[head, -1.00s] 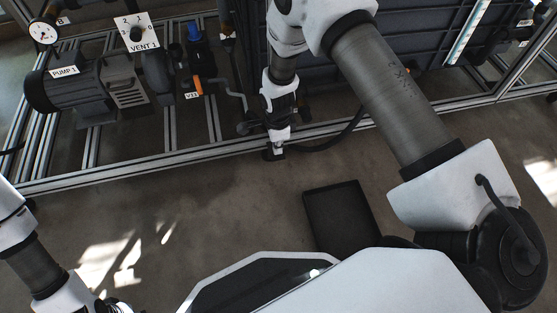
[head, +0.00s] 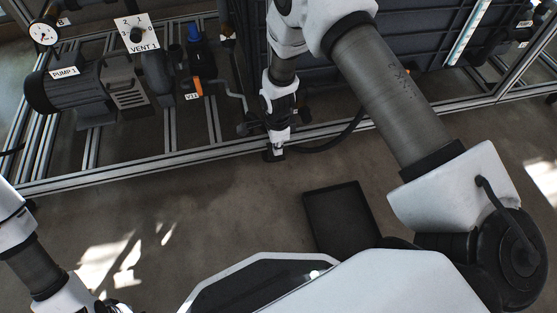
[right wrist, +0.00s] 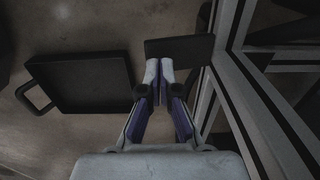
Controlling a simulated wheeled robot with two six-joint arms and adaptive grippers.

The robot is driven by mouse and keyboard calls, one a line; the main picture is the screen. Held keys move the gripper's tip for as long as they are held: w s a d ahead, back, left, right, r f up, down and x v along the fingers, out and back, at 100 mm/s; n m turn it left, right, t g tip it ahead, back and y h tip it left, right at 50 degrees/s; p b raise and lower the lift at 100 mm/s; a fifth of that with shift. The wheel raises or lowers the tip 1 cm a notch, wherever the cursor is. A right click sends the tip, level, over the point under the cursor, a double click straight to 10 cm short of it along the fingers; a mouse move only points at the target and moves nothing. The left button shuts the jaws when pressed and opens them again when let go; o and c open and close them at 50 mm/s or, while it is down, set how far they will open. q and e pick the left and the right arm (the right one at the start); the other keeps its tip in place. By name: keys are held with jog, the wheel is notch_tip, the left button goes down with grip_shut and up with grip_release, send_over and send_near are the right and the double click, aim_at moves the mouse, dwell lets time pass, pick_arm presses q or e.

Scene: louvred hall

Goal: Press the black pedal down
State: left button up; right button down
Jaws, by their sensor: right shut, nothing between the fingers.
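The black pedal (right wrist: 180,49) is a flat dark plate beside the metal frame in the right wrist view. In the head view only a small dark part of the pedal (head: 269,155) shows below my right gripper (head: 276,146). My right gripper is shut and empty, pointing down. In the right wrist view its fingertips (right wrist: 160,66) lie together over the pedal's near edge, left of its middle. I cannot tell whether they touch it. My left arm enters at the lower left of the head view, and its gripper does not show.
A black tray (head: 312,222) with a handle lies on the floor right of the pedal. An aluminium frame rail (head: 130,166) runs behind, with a pump (head: 75,88), a vent dial (head: 137,34) and a blue-topped valve (head: 195,33). A dark hose (head: 335,140) curves beside my right gripper.

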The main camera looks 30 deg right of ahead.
jog(key=shift+f+b, duration=0.95)
jog(key=shift+f, duration=1.2)
notch_tip(320, 180, up, 9)
jog(key=p, duration=0.9)
jog(key=shift+r, duration=0.2)
jog(key=shift+f, duration=0.15)
